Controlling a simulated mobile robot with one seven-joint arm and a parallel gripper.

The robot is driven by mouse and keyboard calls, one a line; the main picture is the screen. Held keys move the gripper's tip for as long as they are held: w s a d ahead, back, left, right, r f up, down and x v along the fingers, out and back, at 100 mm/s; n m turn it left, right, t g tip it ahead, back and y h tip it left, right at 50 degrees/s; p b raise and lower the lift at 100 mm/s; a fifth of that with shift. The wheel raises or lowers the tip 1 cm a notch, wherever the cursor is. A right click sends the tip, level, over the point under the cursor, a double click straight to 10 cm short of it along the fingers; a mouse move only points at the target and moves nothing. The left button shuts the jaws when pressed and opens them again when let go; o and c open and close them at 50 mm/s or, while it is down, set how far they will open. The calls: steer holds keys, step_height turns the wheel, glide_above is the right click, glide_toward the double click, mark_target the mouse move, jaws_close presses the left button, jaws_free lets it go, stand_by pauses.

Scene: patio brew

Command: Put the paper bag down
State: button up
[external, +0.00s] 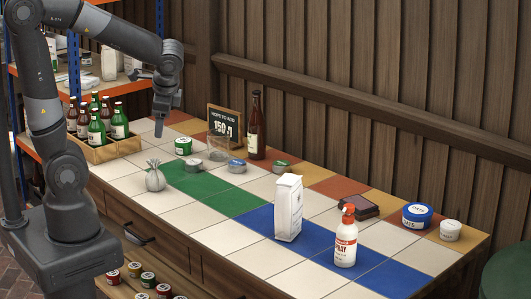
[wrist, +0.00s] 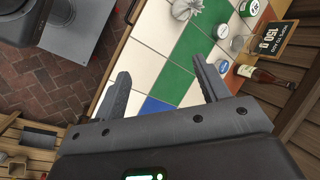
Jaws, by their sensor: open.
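The white paper bag (external: 288,208) with small print on its side stands upright on the blue tiles of the counter (external: 215,212). Nothing is touching it. My gripper (external: 150,102) is open and empty, raised above the far left part of the counter, well away from the bag. The bag cannot be made out in the wrist view.
A spray bottle (external: 346,237) stands just right of the bag. A bottle crate (external: 112,149) is at the left end. White tiles left of the bag are clear.

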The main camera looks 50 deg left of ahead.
steer(key=s+a+r+n+t+h, duration=0.1)
steer(key=s+r+n+t+h, duration=0.3)
steer(key=n, duration=0.4)
steer(key=shift+s+a+r+h, duration=0.35)
steer(key=shift+s+r+h, duration=0.25)
steer(key=shift+s+r, duration=0.3)
